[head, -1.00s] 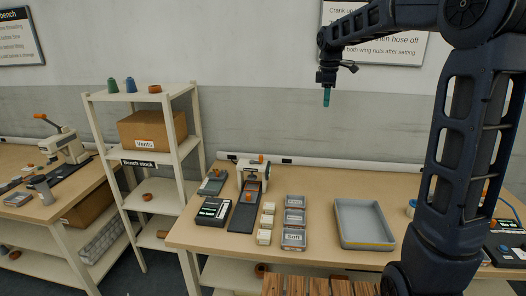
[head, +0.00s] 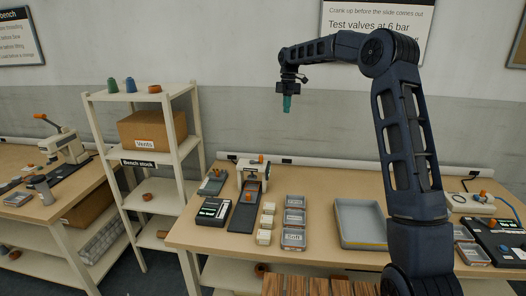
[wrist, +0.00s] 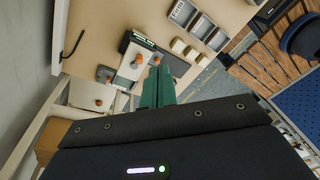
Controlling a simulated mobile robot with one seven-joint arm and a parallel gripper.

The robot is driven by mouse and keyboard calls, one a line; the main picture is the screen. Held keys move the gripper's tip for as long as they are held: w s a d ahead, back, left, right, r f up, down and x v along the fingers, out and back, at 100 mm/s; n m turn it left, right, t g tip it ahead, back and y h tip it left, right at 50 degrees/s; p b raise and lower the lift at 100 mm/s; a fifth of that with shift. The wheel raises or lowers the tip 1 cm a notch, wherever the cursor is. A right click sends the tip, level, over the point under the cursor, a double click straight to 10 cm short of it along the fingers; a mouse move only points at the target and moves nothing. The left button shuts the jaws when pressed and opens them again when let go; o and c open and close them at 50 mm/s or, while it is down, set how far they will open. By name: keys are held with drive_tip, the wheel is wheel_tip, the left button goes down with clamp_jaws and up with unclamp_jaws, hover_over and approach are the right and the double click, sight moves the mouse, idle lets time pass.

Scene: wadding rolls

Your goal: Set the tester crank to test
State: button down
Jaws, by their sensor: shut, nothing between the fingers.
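A white tester (head: 246,178) with orange parts stands near the back left of the main bench. A dark slide (head: 243,215) runs forward from it with an orange piece on it. Its crank is too small in the head view for me to tell its setting. My gripper (head: 287,104) has teal fingers pointing down, shut and empty, high above the bench and a little right of the tester. In the wrist view the shut fingers (wrist: 160,80) partly cover the bench, with the white tester (wrist: 130,68) and orange knobs just beyond them.
Small pale blocks (head: 266,222), labelled grey bins (head: 294,218) and a grey tray (head: 343,240) lie to the right. A shelf (head: 145,160) stands left. Another white machine (head: 68,150) sits on the left bench.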

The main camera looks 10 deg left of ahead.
drive_tip(key=w+a+f+n+g, duration=0.2)
drive_tip(key=w+a+f+n, duration=0.5)
drive_tip(key=f, duration=0.6)
drive_tip(key=shift+w+a+g, duration=0.3)
drive_tip(key=shift+w+a, duration=0.2)
drive_tip(key=shift+a, duration=0.7)
hover_over(256, 162)
drive_tip(key=w+d, duration=0.3)
drive_tip(key=w, duration=0.1)
drive_tip(key=shift+a+f, duration=0.1)
drive_tip(key=shift+f, duration=4.5)
drive_tip(key=shift+s+d+m+y, duration=0.3)
drive_tip(key=shift+m+y, duration=0.2)
drive_tip(key=shift+m, duration=0.1)
